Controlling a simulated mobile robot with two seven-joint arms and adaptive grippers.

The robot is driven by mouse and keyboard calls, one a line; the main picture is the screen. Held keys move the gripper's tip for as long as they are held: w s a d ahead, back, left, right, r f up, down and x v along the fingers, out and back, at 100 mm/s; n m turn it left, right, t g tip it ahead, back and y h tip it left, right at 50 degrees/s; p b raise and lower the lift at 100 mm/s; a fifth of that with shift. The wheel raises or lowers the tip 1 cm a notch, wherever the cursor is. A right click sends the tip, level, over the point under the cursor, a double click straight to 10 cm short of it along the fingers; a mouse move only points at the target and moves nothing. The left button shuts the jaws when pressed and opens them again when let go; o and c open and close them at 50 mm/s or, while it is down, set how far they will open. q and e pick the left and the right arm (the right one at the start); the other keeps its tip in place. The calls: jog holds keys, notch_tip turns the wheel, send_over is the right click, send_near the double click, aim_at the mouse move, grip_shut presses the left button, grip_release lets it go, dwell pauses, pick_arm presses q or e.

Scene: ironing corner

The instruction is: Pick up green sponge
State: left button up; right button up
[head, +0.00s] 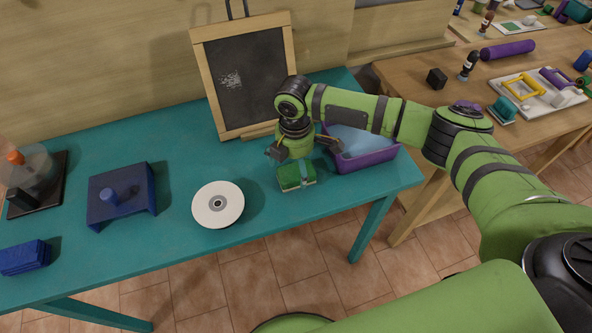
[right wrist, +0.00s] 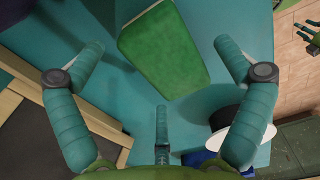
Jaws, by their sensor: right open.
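The green sponge (head: 297,176) lies on the teal table (head: 160,262) near its front right part; it has a green top and a pale band across it. My right gripper (head: 303,150) is open and empty, pointing down above and slightly behind the sponge. In the right wrist view the sponge's green face (right wrist: 165,50) shows between the spread fingers of the right gripper (right wrist: 160,58), with no finger touching it. My left gripper is not in view.
A purple bin (head: 368,160) with a blue inside stands right of the sponge. A framed chalkboard (head: 244,75) stands behind. A white disc (head: 218,204) lies to the left, with a blue block stand (head: 122,197) beyond it. The table's front edge is close to the sponge.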

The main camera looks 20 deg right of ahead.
notch_tip(320, 180, down, 2)
jog(key=shift+w+f, duration=0.1)
jog(key=c, duration=1)
jog(key=shift+c, duration=0.7)
jog(key=shift+r, duration=0.25)
jog(key=r, duration=0.2)
jog(key=r+b, duration=0.1)
jog(key=shift+w+d+r, duration=0.1)
jog(key=shift+d+r, duration=0.2)
jog(key=shift+r, duration=0.1)
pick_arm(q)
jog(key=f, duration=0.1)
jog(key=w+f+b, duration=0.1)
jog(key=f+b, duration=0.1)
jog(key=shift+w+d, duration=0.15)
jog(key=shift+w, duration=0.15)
pick_arm(e)
jog(key=d+r, duration=0.6)
jog(key=d, duration=0.5)
jog(key=shift+w+r, duration=0.3)
jog(key=shift+r, duration=0.1)
